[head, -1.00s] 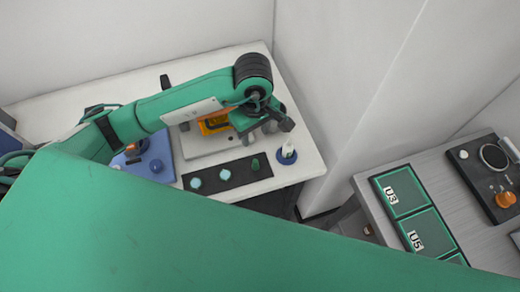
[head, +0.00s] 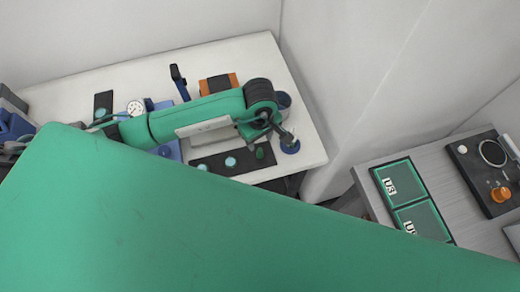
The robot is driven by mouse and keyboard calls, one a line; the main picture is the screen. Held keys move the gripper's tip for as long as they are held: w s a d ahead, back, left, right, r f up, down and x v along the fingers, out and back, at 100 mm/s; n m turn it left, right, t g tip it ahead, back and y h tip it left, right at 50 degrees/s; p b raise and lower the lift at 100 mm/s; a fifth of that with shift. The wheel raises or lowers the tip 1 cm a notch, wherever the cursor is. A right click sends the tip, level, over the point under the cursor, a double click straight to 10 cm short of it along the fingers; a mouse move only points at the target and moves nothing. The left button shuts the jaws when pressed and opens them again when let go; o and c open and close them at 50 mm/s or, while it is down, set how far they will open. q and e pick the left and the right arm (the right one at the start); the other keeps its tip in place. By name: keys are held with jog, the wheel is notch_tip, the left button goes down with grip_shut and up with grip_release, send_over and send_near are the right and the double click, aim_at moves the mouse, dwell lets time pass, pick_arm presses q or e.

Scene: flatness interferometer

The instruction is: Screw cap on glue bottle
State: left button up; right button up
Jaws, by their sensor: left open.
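The glue bottle, a small white bottle in a round blue stand (head: 290,147), is at the right end of the white table, mostly hidden by my gripper. My left gripper (head: 284,134) reaches in from the left, its open fingers at the bottle's top; I cannot tell if they touch it. A small dark green piece (head: 260,152), which may be the cap, sits on a black strip (head: 244,163) left of the stand. No cap shows clearly between the fingers. My right gripper is not in view.
Pale round discs lie on the black strip. A grey bench (head: 375,200) with green-edged trays is at the right. My own green link hides the foreground.

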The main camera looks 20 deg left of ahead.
aim_at(260, 150)
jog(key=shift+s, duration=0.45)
pick_arm(q)
jog(key=shift+s+f+p, duration=0.15)
jog(key=shift+f+p, duration=0.1)
jog(key=shift+p, duration=0.1)
jog(key=f+p, duration=0.1)
jog(key=f, duration=0.1)
jog(key=f+p, duration=0.1)
jog(key=shift+s+d+f+p, duration=0.1)
jog(key=shift+s+f+p, duration=0.2)
jog(key=shift+f, duration=0.6)
jog(key=shift+w, duration=0.1)
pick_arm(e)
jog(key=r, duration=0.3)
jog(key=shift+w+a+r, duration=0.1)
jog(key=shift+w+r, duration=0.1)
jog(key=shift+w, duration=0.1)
pick_arm(q)
grip_shut()
